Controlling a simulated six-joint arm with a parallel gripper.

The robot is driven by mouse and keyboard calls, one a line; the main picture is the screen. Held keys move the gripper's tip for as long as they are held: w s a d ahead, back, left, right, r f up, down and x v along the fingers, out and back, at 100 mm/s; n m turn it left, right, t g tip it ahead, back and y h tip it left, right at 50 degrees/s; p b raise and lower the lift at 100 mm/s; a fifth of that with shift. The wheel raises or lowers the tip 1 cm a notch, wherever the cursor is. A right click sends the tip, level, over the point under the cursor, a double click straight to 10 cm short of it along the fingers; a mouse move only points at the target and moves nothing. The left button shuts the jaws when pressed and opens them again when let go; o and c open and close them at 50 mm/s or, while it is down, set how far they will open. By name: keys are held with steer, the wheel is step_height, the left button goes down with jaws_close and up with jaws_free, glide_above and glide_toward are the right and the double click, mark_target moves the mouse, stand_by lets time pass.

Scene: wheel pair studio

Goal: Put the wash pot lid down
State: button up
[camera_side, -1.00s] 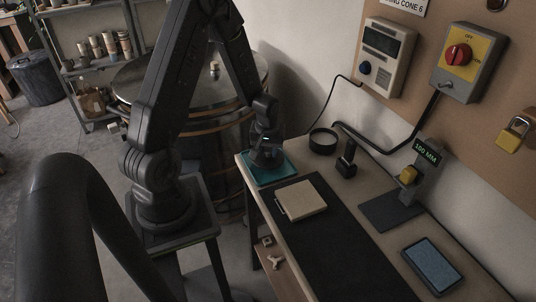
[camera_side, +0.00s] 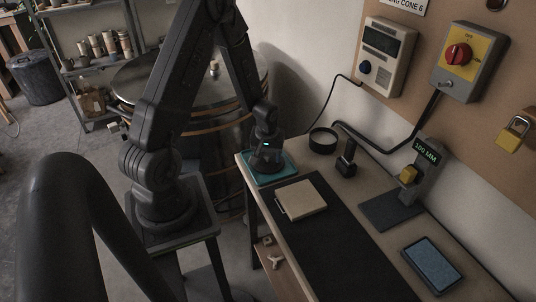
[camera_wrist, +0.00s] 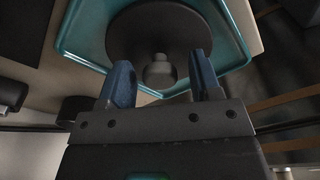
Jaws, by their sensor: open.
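The wash pot lid (camera_wrist: 130,38) is a dark round disc with a grey knob (camera_wrist: 160,72). It lies on the teal tray (camera_wrist: 68,38) in the wrist view. My gripper (camera_wrist: 161,66) is open, with one blue finger on each side of the knob and visible gaps between. In the side view, my gripper (camera_side: 267,147) is low over the teal tray (camera_side: 284,175) at the far left end of the bench. The dark lid (camera_side: 262,164) shows there beneath it, partly hidden.
A beige block (camera_side: 302,198) lies on the black mat (camera_side: 335,250). A black ring (camera_side: 323,141), a small black stand (camera_side: 347,160), a height gauge (camera_side: 408,185) and a tablet (camera_side: 432,264) stand or lie on the bench. A large round pot (camera_side: 150,80) stands behind my arm.

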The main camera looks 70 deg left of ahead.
mark_target(268, 158)
steer(key=shift+r, duration=0.1)
step_height(268, 158, up, 12)
steer(key=d, duration=0.1)
steer(key=s+d+r+m+t, duration=0.25)
steer(key=d+r+m, duration=0.25)
steer(key=d+r, duration=0.7)
steer(key=s+d+r+m+t+h, duration=0.1)
steer(key=s+d+r+m+t, duration=0.1)
steer(key=s+d+r+m, duration=0.4)
steer(key=s+d, duration=0.2)
steer(key=d, duration=0.1)
steer(key=shift+s, duration=0.35)
